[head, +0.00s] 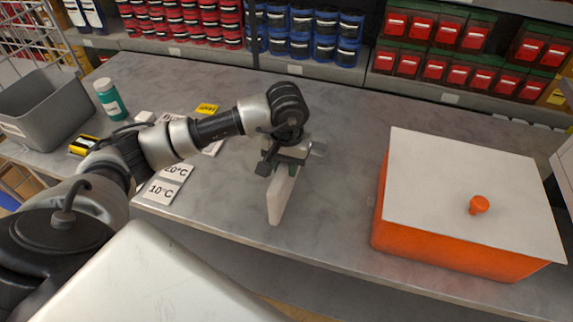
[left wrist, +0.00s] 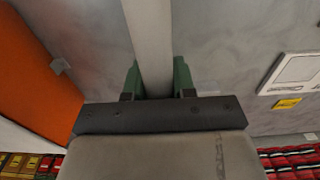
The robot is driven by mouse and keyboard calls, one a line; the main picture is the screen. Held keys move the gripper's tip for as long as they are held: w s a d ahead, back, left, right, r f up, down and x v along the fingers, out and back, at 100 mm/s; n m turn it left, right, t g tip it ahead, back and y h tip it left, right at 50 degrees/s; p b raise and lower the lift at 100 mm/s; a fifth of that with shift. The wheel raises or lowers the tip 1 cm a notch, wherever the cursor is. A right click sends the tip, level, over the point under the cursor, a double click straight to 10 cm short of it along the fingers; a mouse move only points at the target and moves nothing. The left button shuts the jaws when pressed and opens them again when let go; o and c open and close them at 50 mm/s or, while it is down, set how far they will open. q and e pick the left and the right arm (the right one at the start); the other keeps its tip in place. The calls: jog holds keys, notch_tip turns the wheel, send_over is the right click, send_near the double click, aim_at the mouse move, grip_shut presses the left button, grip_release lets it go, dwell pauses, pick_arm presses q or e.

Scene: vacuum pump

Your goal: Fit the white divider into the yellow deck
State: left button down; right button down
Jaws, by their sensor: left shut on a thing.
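The white divider (head: 279,198) is a flat, pale panel below my left gripper (head: 283,166) in the head view. My left gripper is shut on its upper end, and the divider hangs down, slightly tilted, over the front part of the grey bench. In the left wrist view the green fingers of the gripper (left wrist: 156,82) press on both sides of the divider (left wrist: 152,40). I cannot tell whether its lower end touches the bench. No yellow deck shows in either view. My right gripper is not in view.
An orange box (head: 450,248) with a white lid (head: 450,180) and orange knob stands at the right. Temperature cards (head: 160,191), a green bottle (head: 112,102) and a grey bin (head: 55,112) lie left. Shelves of containers line the back. The bench (head: 335,190) between divider and box is clear.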

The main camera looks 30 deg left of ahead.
pick_arm(q)
jog(key=shift+f, duration=0.95)
jog(key=c, duration=0.9)
grip_release()
jog(key=shift+r, duration=0.1)
